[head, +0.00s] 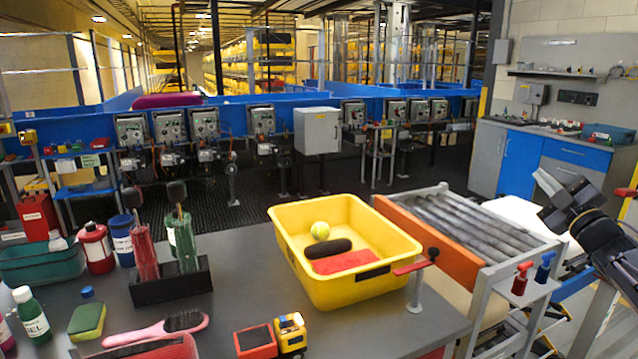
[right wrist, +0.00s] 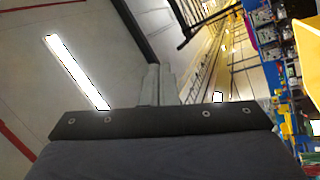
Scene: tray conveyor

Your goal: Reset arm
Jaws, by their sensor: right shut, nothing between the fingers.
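My right gripper (head: 546,182) is raised at the right side of the head view, over the area right of the roller conveyor. Its jaws are shut and empty. In the right wrist view the shut fingers (right wrist: 158,86) point up, with ceiling and lights behind them. The gripper is apart from everything on the table. My left gripper is not in view. A yellow tray (head: 351,292) sits on the grey table (head: 240,270), holding a tennis ball (head: 320,230), a black oblong item (head: 328,248) and a red item (head: 346,262).
The roller conveyor (head: 470,218) with an orange side plate (head: 425,232) adjoins the table's right. A blue-fronted cabinet (head: 520,164) is at back right.

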